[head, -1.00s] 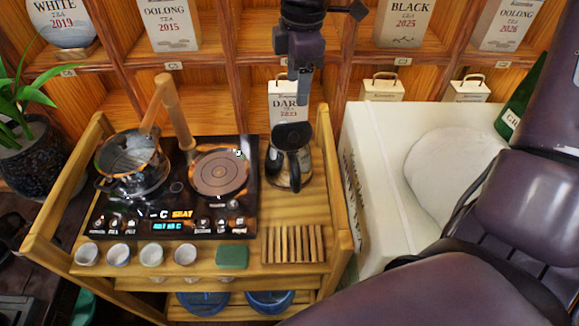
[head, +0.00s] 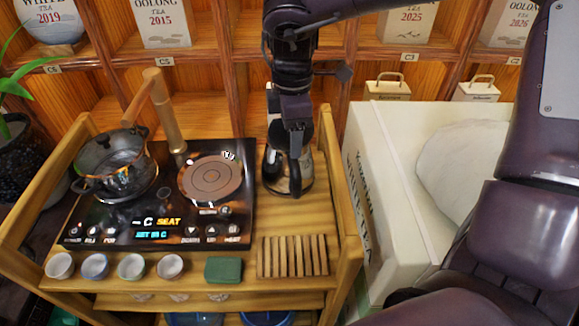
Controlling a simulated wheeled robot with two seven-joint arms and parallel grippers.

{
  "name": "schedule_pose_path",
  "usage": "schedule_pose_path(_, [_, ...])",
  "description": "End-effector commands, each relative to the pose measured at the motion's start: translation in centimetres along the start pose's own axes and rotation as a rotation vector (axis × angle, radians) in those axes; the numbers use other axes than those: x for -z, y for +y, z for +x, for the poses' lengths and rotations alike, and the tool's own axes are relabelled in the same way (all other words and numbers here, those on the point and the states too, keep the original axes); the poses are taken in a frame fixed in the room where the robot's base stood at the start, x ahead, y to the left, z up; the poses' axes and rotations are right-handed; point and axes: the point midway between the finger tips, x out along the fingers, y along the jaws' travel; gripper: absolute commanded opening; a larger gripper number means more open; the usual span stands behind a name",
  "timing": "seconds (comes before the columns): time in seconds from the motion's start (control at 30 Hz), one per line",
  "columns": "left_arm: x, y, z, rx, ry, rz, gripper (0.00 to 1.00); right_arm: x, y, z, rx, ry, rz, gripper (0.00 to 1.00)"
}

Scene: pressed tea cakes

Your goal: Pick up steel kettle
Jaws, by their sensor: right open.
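The steel kettle (head: 296,187) stands upright on the right part of the wooden tea cart (head: 335,215), behind the slatted wooden rack. It has a shiny body and a dark handle on the near side. My right gripper (head: 294,150) comes down from above and is over the kettle, hiding its lid and much of its top. The jaws are open. I cannot tell whether a finger touches the handle. My left gripper is out of view.
Left of the kettle is a black induction cooktop (head: 110,220) with a glass pot (head: 115,165) on it. Several small cups (head: 131,266), a green block (head: 223,270) and the slatted rack (head: 292,256) line the front. A white box (head: 385,200) stands close on the right. Shelves (head: 225,60) rise behind.

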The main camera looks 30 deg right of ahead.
Motion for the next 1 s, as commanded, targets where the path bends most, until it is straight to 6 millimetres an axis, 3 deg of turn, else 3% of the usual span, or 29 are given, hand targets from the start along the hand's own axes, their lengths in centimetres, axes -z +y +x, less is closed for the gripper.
schedule_pose_path(0.13, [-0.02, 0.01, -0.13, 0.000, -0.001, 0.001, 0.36, -0.03, -0.01, 1.33, 0.001, 0.000, 0.002, 0.58])
schedule_pose_path(0.37, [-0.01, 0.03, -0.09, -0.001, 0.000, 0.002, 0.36, -0.02, 0.03, 1.45, -0.002, 0.001, 0.002, 0.58])
schedule_pose_path(0.8, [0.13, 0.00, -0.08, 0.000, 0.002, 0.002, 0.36, -0.03, 0.03, 1.43, -0.001, 0.000, 0.001, 0.00])
schedule_pose_path(1.0, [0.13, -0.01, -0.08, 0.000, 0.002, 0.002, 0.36, -0.03, 0.04, 1.41, -0.002, 0.000, 0.001, 0.00])
